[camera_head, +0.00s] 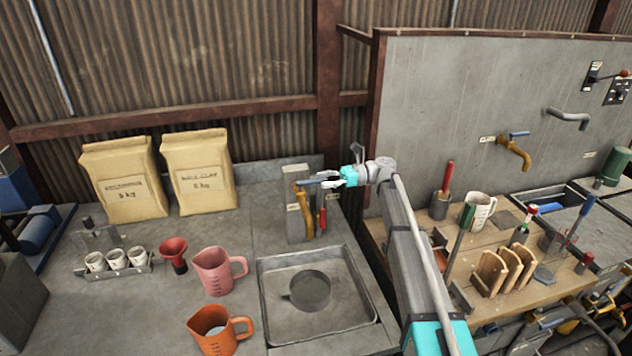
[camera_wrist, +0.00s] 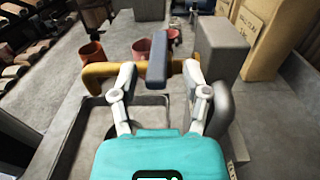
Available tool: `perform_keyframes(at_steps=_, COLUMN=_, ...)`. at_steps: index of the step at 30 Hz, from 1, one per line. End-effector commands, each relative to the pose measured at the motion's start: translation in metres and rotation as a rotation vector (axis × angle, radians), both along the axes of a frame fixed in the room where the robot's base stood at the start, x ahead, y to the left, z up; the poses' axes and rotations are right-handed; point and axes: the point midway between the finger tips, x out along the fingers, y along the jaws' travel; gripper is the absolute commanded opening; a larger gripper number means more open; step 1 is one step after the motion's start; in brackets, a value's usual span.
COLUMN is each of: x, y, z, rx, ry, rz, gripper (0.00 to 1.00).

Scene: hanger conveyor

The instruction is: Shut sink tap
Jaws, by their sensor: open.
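In the wrist view, the brass tap (camera_wrist: 99,73) runs across behind my fingers, and the blue lever (camera_wrist: 157,60) lies between the two fingertips of my gripper (camera_wrist: 161,74). The gripper is open, with a gap on each side of the lever. I cannot tell whether a finger touches the tap body.
An orange jug (camera_head: 213,335), a pink jug (camera_head: 212,272) and a red funnel (camera_head: 174,254) stand left of the sink. Two bags (camera_head: 125,180) lean at the back wall. A second brass tap (camera_head: 513,150) is on the right-hand panel, above a crowded wooden bench (camera_head: 455,240).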

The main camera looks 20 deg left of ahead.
Motion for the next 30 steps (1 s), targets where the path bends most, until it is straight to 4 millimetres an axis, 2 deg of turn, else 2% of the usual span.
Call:
perform_keyframes(at_steps=9, x=0.029, y=-0.044, z=0.000, rx=-0.001, ry=-0.001, rz=0.000, gripper=0.60)
perform_keyframes(at_steps=15, x=0.041, y=-0.064, z=0.000, rx=-0.001, ry=-0.001, rz=0.001, gripper=0.60)
perform_keyframes(at_steps=21, x=0.045, y=-0.071, z=0.000, rx=-0.001, ry=-0.001, rz=0.002, gripper=0.60)
perform_keyframes(at_steps=30, x=0.045, y=-0.072, z=0.000, rx=-0.001, ry=-0.001, rz=0.002, gripper=0.60)
